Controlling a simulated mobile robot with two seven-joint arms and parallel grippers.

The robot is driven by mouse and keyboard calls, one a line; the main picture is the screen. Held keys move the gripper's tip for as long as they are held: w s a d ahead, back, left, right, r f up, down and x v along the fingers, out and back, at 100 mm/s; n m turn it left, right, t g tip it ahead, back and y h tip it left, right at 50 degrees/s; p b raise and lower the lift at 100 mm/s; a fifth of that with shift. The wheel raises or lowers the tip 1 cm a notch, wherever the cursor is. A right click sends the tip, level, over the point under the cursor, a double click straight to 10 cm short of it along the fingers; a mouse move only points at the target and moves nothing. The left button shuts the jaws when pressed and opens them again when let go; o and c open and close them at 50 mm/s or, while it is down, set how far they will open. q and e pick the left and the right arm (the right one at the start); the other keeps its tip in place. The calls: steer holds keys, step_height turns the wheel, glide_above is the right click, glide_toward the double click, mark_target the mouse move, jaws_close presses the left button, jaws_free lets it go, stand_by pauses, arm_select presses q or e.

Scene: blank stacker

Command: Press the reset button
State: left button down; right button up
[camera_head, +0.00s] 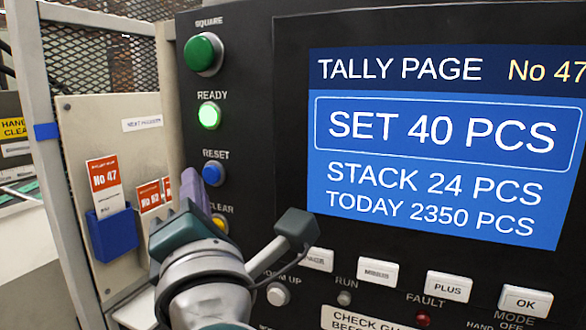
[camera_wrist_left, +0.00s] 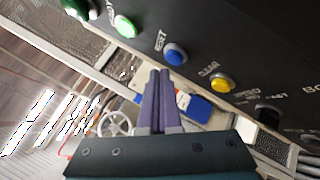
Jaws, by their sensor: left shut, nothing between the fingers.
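The blue reset button (camera_head: 213,173) sits on the dark control panel under the word RESET, below the lit green READY lamp. It also shows in the left wrist view (camera_wrist_left: 176,54). My left gripper (camera_head: 189,176) is shut and empty, with its purple fingers together. In the head view its tips are just left of and slightly below the reset button. In the left wrist view the tips (camera_wrist_left: 160,72) appear beside the button, with a small gap in the picture. How far they are from the panel face is hard to tell. My right gripper is not in view.
The green SQUARE button (camera_head: 203,53) and lit READY lamp (camera_head: 209,115) are above the reset button. The yellow CLEAR button (camera_wrist_left: 222,83) is below it, partly hidden by my gripper in the head view. A blue card holder (camera_head: 112,233) is left, the screen (camera_head: 440,200) right.

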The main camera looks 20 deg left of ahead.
arm_select(q)
steer(key=shift+s+a+p, duration=0.2)
steer(key=shift+s+p, duration=0.6)
steer(key=shift+s, duration=1.75)
steer(key=shift+w, duration=0.1)
